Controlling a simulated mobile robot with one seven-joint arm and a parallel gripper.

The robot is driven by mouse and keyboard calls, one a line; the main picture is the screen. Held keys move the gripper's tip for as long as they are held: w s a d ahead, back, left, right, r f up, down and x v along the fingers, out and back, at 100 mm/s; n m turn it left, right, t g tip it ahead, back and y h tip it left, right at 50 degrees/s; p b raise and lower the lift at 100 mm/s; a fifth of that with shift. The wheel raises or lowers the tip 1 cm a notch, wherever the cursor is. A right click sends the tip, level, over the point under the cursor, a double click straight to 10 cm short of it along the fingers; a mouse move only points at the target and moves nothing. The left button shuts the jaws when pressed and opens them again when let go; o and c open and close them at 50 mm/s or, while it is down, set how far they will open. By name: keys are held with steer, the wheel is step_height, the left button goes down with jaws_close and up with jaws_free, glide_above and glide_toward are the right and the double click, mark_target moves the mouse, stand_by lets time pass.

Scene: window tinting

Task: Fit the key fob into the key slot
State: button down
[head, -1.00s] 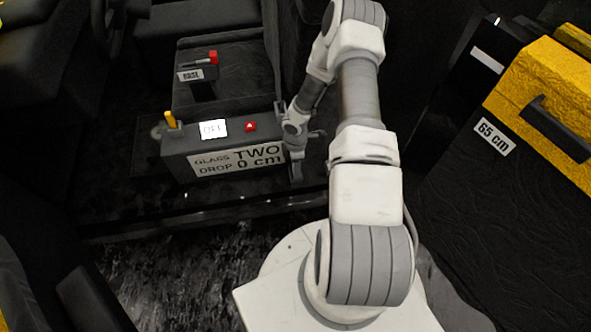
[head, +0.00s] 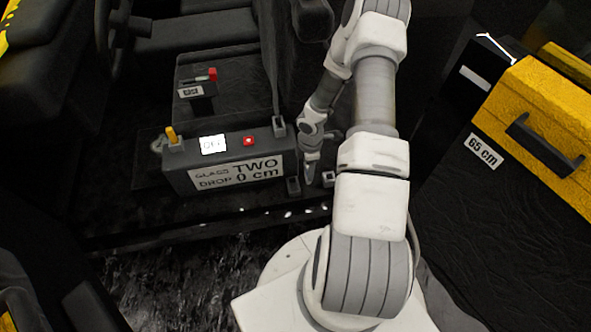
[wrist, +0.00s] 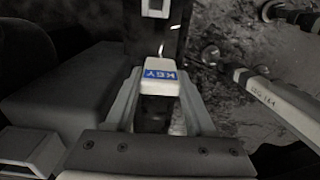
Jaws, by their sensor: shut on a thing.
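The key fob (wrist: 160,77) is a small white block with a blue KEY label that reads upside down in the wrist view. My gripper (wrist: 160,90) is shut on it, with a finger on each side. In the head view my gripper (head: 311,177) points down just right of the dark control box, and the fob cannot be made out. A pale-rimmed square fitting (wrist: 155,9) lies ahead of the fob at the top of the wrist view, apart from it. I cannot tell whether this is the key slot.
The dark control box (head: 180,181), labelled GLASS TWO DROP 0 cm, has a yellow lever (head: 171,135), a lit display (head: 212,145) and a red button (head: 249,141). Small dark fittings (head: 293,186) flank my gripper. A yellow case (head: 540,105) stands right.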

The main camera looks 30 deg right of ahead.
steer(key=s+d+r+p, duration=0.2)
steer(key=s+d+r, duration=0.2)
steer(key=d, duration=0.2)
steer(key=w+a+r+m, duration=0.1)
steer(key=w+r+m, duration=0.2)
steer(key=w+r, duration=0.35)
steer(key=a+r+m+p, duration=0.6)
steer(key=a+r, duration=0.4)
steer(key=r, duration=0.4)
steer(key=a+r+m+p, duration=0.5)
steer(key=a+r, duration=0.6)
steer(key=r, duration=0.4)
steer(key=shift+w+a+m+p, duration=0.3)
steer(key=shift+m+p, duration=0.1)
steer(key=shift+p, duration=0.2)
